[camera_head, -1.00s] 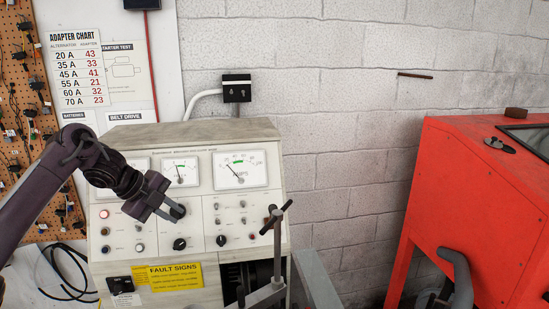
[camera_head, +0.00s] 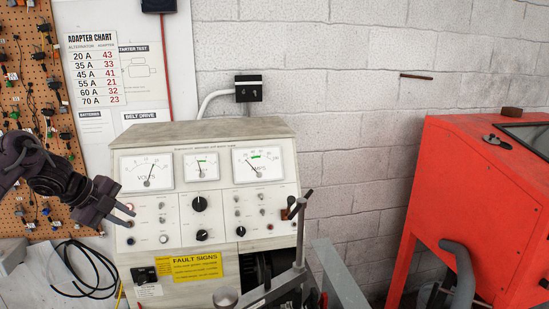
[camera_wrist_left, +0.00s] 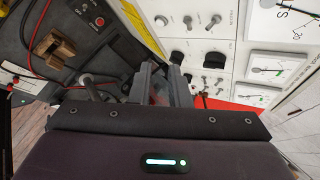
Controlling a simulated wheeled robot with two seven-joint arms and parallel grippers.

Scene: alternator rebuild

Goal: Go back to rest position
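My left gripper (camera_head: 131,216) is at the left of the head view, in front of the left edge of the white test bench panel (camera_head: 215,220). Its two fingers stand apart with nothing between them. In the left wrist view the fingers (camera_wrist_left: 163,84) also show a gap, with the panel's black knobs behind and to the right. The gripper appears clear of the large black knob (camera_head: 199,203). My right gripper is in neither view.
Black cables (camera_head: 88,270) lie on the surface at lower left, below the pegboard (camera_head: 30,110). A metal clamp post (camera_head: 299,235) stands before the bench. A red cabinet (camera_head: 465,210) is at right. Bare wall lies between bench and cabinet.

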